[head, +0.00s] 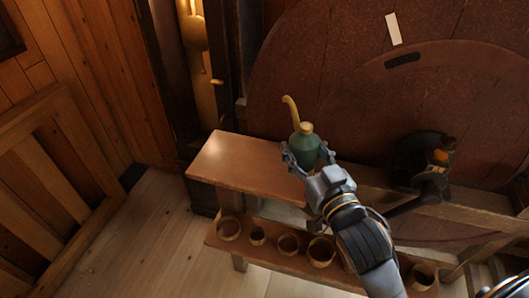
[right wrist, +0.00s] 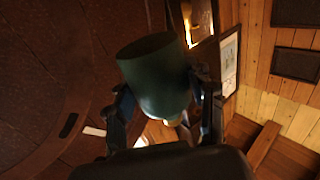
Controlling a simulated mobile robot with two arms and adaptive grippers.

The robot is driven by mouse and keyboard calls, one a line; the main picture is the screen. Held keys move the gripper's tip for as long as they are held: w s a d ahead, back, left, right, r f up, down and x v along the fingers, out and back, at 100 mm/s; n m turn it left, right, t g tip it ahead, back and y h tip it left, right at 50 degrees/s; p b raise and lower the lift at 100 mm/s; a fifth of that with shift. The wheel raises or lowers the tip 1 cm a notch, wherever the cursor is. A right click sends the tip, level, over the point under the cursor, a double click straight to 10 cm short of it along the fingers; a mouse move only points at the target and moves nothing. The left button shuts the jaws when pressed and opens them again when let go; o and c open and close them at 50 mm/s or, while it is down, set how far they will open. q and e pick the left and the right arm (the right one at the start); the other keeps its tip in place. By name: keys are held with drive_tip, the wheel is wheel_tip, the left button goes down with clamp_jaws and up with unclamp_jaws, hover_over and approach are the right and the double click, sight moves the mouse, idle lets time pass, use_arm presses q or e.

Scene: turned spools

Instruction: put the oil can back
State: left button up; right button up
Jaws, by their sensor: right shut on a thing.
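The oil can (head: 306,144) is green with a brass-coloured cap and a curved spout that points up and left. My right gripper (head: 307,157) is shut on its body, one finger on each side. The can is at the bench top (head: 232,160), toward the right of its bare part; I cannot tell whether it touches the wood. In the right wrist view the can (right wrist: 155,78) sits between the fingers (right wrist: 163,103), its flat dark end facing up in the picture. My left gripper is not in view.
A lower shelf (head: 270,254) carries several round wooden cups or rings (head: 288,244). A large brown disc (head: 400,105) stands behind the bench. A dark metal fitting (head: 432,178) is to the right. The bench top's left part is clear.

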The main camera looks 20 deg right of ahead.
drive_tip(key=shift+w+a+f+b, duration=0.4)
drive_tip(key=shift+w+f+b, duration=0.3)
drive_tip(key=shift+b, duration=0.5)
drive_tip(key=w+a+f, duration=0.1)
drive_tip(key=w+f, duration=0.1)
drive_tip(key=w, duration=0.1)
drive_tip(key=w+a+f+p, duration=0.1)
drive_tip(key=w+f, duration=0.1)
drive_tip(key=w, duration=0.1)
drive_tip(key=w+a+f+p, duration=0.1)
drive_tip(key=w+f, duration=0.2)
drive_tip(key=w, duration=0.1)
drive_tip(key=shift+w, duration=0.1)
drive_tip(key=shift+w+f, duration=0.4)
drive_tip(key=shift+f, duration=0.15)
wheel_tip(320, 180, down, 3)
drive_tip(key=shift+w+p, duration=0.1)
drive_tip(key=shift+p, duration=0.5)
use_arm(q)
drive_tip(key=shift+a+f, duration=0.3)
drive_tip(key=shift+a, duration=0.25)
use_arm(e)
drive_tip(key=shift+a+f, duration=0.1)
drive_tip(key=shift+f, duration=0.15)
drive_tip(key=o, duration=1.3)
drive_tip(key=shift+c, duration=0.2)
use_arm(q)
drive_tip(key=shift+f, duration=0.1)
